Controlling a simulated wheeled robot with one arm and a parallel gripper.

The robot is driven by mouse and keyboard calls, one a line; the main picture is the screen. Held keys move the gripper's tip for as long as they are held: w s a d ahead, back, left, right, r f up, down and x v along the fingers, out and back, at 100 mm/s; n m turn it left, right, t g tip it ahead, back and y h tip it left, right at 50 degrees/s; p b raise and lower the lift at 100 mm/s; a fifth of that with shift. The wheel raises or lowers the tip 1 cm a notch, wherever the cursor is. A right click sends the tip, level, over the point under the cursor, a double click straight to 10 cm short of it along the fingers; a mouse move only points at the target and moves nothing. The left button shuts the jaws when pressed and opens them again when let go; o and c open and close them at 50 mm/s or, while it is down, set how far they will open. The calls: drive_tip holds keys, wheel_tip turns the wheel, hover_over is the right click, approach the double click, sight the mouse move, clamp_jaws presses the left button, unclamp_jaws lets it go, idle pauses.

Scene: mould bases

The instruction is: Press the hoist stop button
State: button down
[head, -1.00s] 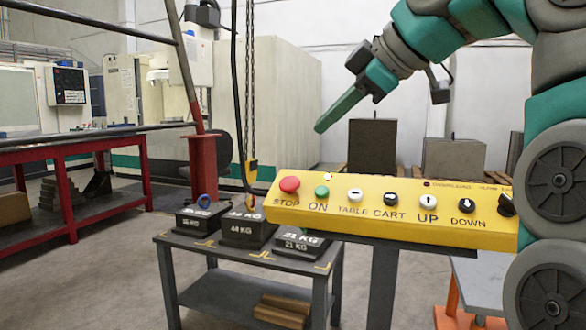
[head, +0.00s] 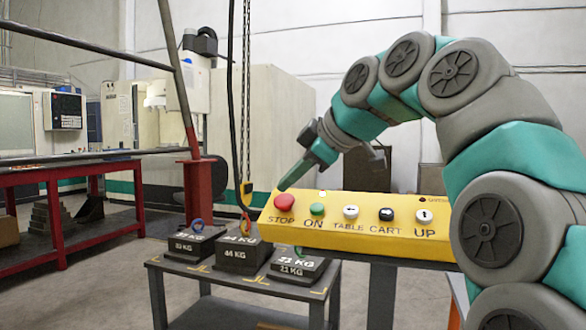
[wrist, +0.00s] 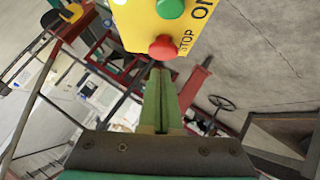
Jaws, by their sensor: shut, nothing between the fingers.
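The red STOP button (head: 284,202) is at the left end of the yellow control panel (head: 330,241). The green ON button (head: 317,209) sits to its right. My gripper (head: 283,186) is shut and empty, with its green fingers pointing down-left and the tip just above the STOP button in the head view. In the wrist view the shut fingers (wrist: 160,75) point at the STOP button (wrist: 163,47), with the tips just short of it in the picture. I cannot tell whether they touch it.
TABLE, CART and UP buttons continue along the panel; its right end is hidden by my arm. A hoist hook (head: 246,190) hangs left of the panel. Black weights (head: 238,254) stand on a grey table (head: 215,284) below. A red workbench (head: 60,174) is at left.

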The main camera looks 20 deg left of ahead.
sight(292, 200)
drive_tip(key=shift+w+d+f, duration=0.1)
drive_tip(key=shift+w+f, duration=0.35)
drive_tip(key=shift+f, duration=0.3)
drive_tip(key=shift+w+f+b, duration=0.25)
drive_tip(key=shift+f+b, duration=0.15)
drive_tip(key=shift+f, duration=0.15)
drive_tip(key=shift+w+f+b, duration=0.2)
drive_tip(key=shift+f+b, duration=0.2)
drive_tip(key=shift+f, duration=0.1)
drive_tip(key=shift+d+f, duration=0.1)
drive_tip(key=r, duration=0.1)
drive_tip(key=s+r+p, duration=0.1)
drive_tip(key=r, duration=0.1)
drive_tip(key=s+r+p, duration=0.1)
drive_tip(key=r, duration=0.1)
drive_tip(key=shift+s, duration=0.2)
drive_tip(key=v, duration=0.9)
drive_tip(key=shift+s+d+r+p, duration=0.2)
drive_tip(key=shift+d+p, duration=0.1)
drive_tip(key=shift+p, duration=0.05)
